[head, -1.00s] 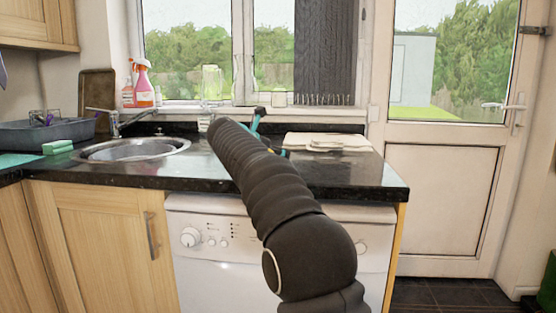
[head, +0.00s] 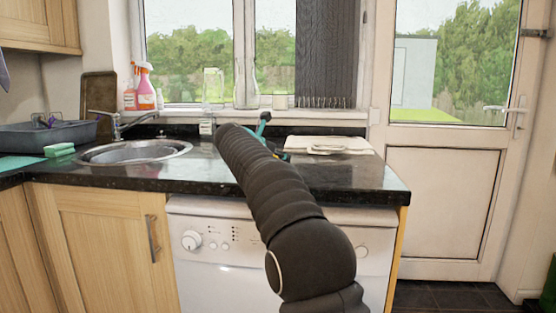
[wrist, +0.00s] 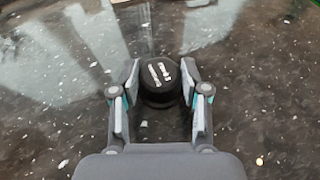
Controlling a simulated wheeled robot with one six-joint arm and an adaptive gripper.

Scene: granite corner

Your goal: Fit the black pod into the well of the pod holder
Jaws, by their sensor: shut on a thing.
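The black pod (wrist: 160,76) is round and dark with white marks on its top. In the wrist view it sits between the two fingers of my gripper (wrist: 161,78), which are shut on its sides over the dark granite. In the head view my black arm hides the pod and most of my gripper; only small teal and dark parts of the gripper (head: 263,121) show past the arm. I cannot make out the pod holder or its well in either view. Whether the pod touches the counter is unclear.
The black granite counter (head: 350,178) has a round sink (head: 135,152) on the left. A folded cream cloth (head: 318,145) lies to the right of my arm. Spray bottles (head: 145,90) and glassware (head: 212,88) stand by the window. Speckled counter surrounds the pod.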

